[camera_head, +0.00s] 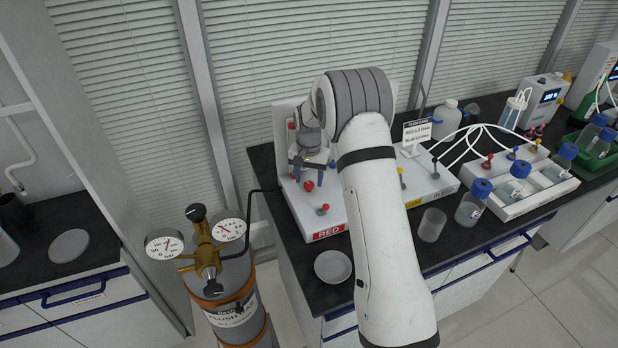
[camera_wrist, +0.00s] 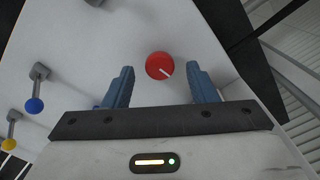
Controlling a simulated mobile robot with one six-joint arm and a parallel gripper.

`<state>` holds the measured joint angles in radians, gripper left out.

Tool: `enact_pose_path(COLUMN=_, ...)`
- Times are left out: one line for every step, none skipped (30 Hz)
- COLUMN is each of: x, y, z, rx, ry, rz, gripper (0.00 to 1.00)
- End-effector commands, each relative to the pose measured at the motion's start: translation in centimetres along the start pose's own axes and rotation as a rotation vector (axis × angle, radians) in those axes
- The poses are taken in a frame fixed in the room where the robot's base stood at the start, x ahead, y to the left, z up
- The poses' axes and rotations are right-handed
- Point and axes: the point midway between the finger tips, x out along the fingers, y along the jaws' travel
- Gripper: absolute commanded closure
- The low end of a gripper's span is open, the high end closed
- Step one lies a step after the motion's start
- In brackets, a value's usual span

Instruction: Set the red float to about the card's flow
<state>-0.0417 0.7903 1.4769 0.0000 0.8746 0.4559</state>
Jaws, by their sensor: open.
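A round red knob (camera_head: 308,186) with a white pointer line sits on the white panel stand (camera_head: 291,205), above the RED label (camera_head: 327,233). In the wrist view the red knob (camera_wrist: 160,66) lies between and just beyond the two blue fingertips of my gripper (camera_wrist: 160,75). My gripper (camera_head: 308,176) is open, and the jaws show clear gaps beside the knob. The flow card (camera_head: 417,131) stands right of my arm; its small print is hard to read. A small red part (camera_head: 292,126) shows left of my wrist; I cannot tell whether it is the float.
A red-tipped lever (camera_head: 323,209) stands in front of the knob. Yellow (camera_head: 401,178) and blue-tipped levers are farther along the stand. A gas cylinder with gauges (camera_head: 207,255) stands left of the bench. A dish (camera_head: 333,266) and bottles (camera_head: 473,202) stand near the front edge.

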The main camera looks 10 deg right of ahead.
Motion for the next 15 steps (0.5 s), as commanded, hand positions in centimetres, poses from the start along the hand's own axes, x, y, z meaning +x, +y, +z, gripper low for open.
enact_pose_path(x=0.4, y=0.02, z=0.03, rx=0.0, ry=-0.001, rz=0.001, gripper=0.48)
enact_pose_path(x=0.64, y=0.02, z=0.03, rx=0.0, ry=-0.001, rz=0.001, gripper=0.48)
enact_pose_path(x=0.92, y=0.02, z=0.03, rx=0.0, ry=-0.001, rz=0.001, gripper=0.48)
enact_pose_path(x=1.09, y=0.02, z=0.03, rx=0.0, ry=-0.001, rz=0.0, gripper=0.48)
enact_pose_path(x=1.21, y=0.02, z=0.02, rx=0.0, ry=0.0, rz=0.0, gripper=0.48)
enact_pose_path(x=1.32, y=0.02, z=0.02, rx=0.0, ry=0.0, rz=0.0, gripper=0.48)
enact_pose_path(x=1.37, y=0.02, z=0.02, rx=0.0, ry=0.0, rz=0.0, gripper=0.48)
enact_pose_path(x=1.39, y=0.02, z=0.01, rx=0.0, ry=0.0, rz=0.0, gripper=0.48)
enact_pose_path(x=1.39, y=0.02, z=0.01, rx=0.0, ry=0.001, rz=0.0, gripper=0.48)
enact_pose_path(x=1.39, y=0.02, z=0.01, rx=0.0, ry=0.001, rz=0.0, gripper=0.48)
enact_pose_path(x=1.39, y=0.02, z=0.02, rx=0.0, ry=0.0, rz=0.0, gripper=0.48)
enact_pose_path(x=1.38, y=0.02, z=0.02, rx=0.0, ry=0.0, rz=0.0, gripper=0.48)
enact_pose_path(x=1.37, y=0.02, z=0.02, rx=0.0, ry=0.0, rz=0.0, gripper=0.49)
enact_pose_path(x=1.37, y=0.02, z=0.02, rx=0.0, ry=0.0, rz=0.0, gripper=0.51)
enact_pose_path(x=1.37, y=0.02, z=0.02, rx=0.0, ry=0.0, rz=0.0, gripper=0.54)
